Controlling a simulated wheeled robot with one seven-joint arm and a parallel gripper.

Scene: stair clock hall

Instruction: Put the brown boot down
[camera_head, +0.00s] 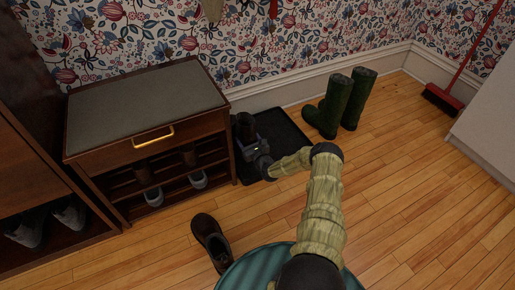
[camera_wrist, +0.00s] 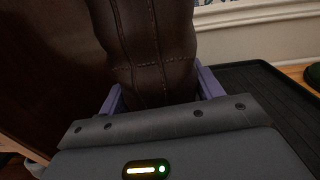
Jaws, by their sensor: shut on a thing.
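My gripper (camera_head: 255,149) is shut on the brown boot (camera_head: 243,124), at the left end of a black boot tray (camera_head: 284,126). In the wrist view the boot's dark brown stitched leather (camera_wrist: 150,45) fills the space between the purple-grey fingers of the gripper (camera_wrist: 160,90). The boot looks roughly upright. Its sole is hidden, so I cannot tell whether it touches the tray. The tray also shows in the wrist view (camera_wrist: 255,90), right of the boot. A second brown boot (camera_head: 211,241) lies on the wooden floor in front.
A shoe bench (camera_head: 148,107) with a grey top and shoes on its shelves stands close left of the tray. Green rubber boots (camera_head: 335,104) stand to the tray's right. The wall (camera_head: 285,98) is behind. A red broom (camera_head: 443,99) is at the right. The right floor is clear.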

